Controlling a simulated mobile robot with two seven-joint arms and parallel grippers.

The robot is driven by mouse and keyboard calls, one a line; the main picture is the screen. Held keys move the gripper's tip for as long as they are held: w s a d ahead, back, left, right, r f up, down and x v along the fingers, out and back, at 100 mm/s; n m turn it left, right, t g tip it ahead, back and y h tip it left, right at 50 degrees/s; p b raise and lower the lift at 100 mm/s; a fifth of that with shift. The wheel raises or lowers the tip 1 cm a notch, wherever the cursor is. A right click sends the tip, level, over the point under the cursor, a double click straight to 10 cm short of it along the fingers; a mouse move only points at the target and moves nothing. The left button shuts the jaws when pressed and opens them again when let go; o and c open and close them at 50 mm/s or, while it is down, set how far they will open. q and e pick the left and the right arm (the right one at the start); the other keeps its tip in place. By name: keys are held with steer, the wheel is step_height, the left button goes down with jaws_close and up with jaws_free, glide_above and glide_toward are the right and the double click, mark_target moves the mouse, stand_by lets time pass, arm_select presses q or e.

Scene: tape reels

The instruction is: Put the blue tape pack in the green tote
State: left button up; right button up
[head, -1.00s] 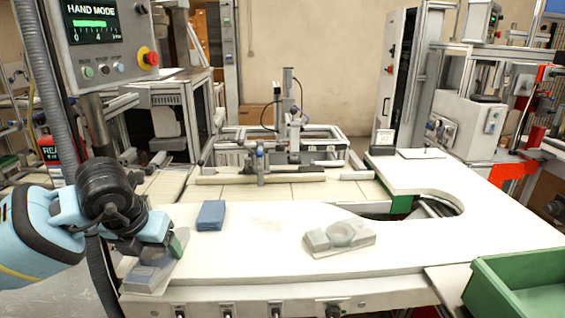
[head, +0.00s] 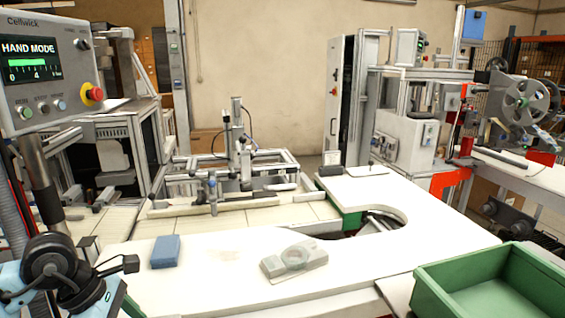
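The blue tape pack (head: 166,251) lies flat on the white worktop, left of the middle. The green tote (head: 437,285) stands at the lower right, cut off by the picture's edge; the part of its inside that shows is empty. My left gripper (head: 122,280) is at the lower left, left of the blue pack and apart from it. Its fingers are partly hidden by the wrist and frame edge, so I cannot tell if they are open or shut. My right gripper is not in view.
The worktop has a curved cut-out at the right. A control panel (head: 45,65) stands above my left arm.

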arm_select(q)
steer(key=m, duration=0.1)
steer(key=s+d+m+g, duration=0.1)
steer(key=m, duration=0.1)
steer(key=shift+d+f, duration=0.1)
steer(key=m, duration=0.2)
steer(key=s+d+m+g, duration=0.1)
steer(key=m, duration=0.1)
steer(key=s+m+g+p, duration=0.1)
steer(key=shift+d+f+m, duration=0.15)
steer(key=shift+d+m, duration=0.1)
steer(key=shift+m, duration=0.15)
steer(key=s+d+m+g+y, duration=0.1)
steer(key=m, duration=0.3)
steer(key=s+m+y, duration=0.2)
steer(key=m, duration=0.2)
steer(key=s+d+m+g+y+p, duration=0.1)
steer(key=m, duration=0.3)
steer(key=shift+s+d+f+g, duration=0.3)
steer(key=shift+s+d, duration=0.05)
steer(key=shift+s, duration=0.05)
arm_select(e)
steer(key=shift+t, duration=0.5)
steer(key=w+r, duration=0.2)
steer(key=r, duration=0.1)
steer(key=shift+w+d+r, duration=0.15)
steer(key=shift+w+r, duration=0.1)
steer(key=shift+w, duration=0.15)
